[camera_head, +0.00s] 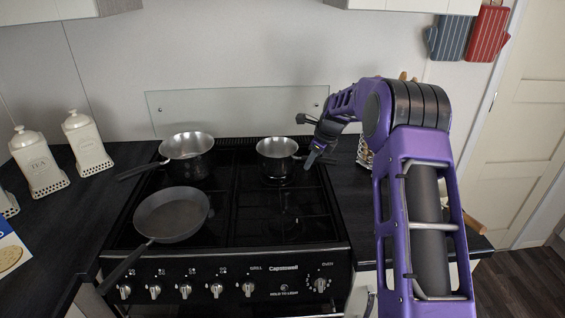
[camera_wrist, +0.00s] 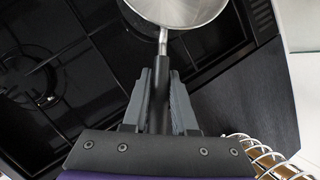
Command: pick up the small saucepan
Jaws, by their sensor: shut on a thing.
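The small saucepan (camera_head: 277,147) is a shiny steel pan with a dark handle, over the back right burner of the black stove. It looks level; I cannot tell whether its base touches the burner. My gripper (camera_head: 314,156) is at its right side, on the handle. In the wrist view the saucepan (camera_wrist: 178,12) shows at the top, partly cut off. Its handle (camera_wrist: 161,88) runs down between the two fingers of my gripper (camera_wrist: 161,78), which are shut on it.
A larger saucepan (camera_head: 187,146) stands at the back left of the stove (camera_head: 285,228), and a frying pan (camera_head: 172,214) at the front left. The front right burner is clear. A wire rack (camera_head: 364,153) stands close to the right of my gripper. White canisters (camera_head: 87,143) are at left.

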